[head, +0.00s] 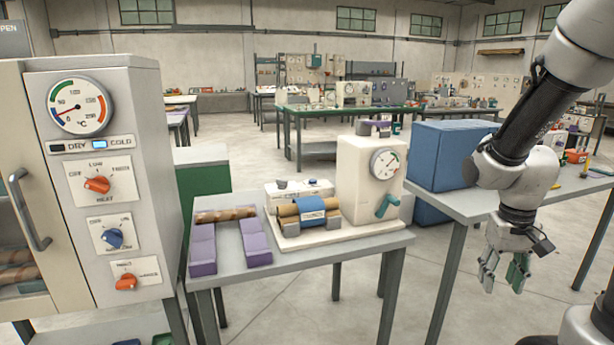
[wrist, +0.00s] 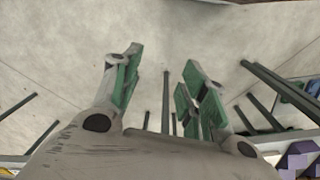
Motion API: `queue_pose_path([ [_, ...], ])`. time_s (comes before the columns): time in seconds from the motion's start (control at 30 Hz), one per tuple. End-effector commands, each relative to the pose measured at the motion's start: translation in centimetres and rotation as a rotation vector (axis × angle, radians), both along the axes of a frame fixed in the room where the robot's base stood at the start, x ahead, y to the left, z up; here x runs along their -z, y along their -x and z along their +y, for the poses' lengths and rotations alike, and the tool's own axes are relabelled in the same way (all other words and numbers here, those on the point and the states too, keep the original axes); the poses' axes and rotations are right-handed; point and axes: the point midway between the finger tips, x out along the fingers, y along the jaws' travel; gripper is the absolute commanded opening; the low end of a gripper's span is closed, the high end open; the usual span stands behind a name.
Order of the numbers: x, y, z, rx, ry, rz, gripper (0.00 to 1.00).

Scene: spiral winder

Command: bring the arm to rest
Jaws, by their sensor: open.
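My gripper (head: 503,272) hangs at the right in the head view, pointing down, beside the front right of the small table and above the open floor. Its jaws are open and nothing is between them. In the wrist view the two green-padded fingers (wrist: 158,88) stand apart with bare floor beyond them. My arm comes down from the top right corner, bent at the elbow, with the wrist below.
A small grey table (head: 350,249) holds a cream winder (head: 356,160) with a blue-banded roll (head: 312,210) and purple blocks (head: 203,250). A dryer cabinet (head: 110,190) stands left. A blue box (head: 445,152) sits on a right-hand table. Floor below my gripper is clear.

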Motion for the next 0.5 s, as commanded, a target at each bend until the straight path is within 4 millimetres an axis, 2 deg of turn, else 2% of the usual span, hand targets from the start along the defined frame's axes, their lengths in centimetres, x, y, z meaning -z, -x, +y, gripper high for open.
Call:
queue_pose_path([
  [0.03,-2.3,1.7,0.6,-0.043,-0.007,0.001,0.43],
  [0.2,-8.0,6.8,2.3,-0.132,-0.035,-0.027,0.43],
  [0.3,-10.6,8.3,3.1,-0.137,-0.041,-0.118,0.43],
  [0.5,-14.5,9.1,3.7,-0.162,-0.029,-0.319,0.43],
])
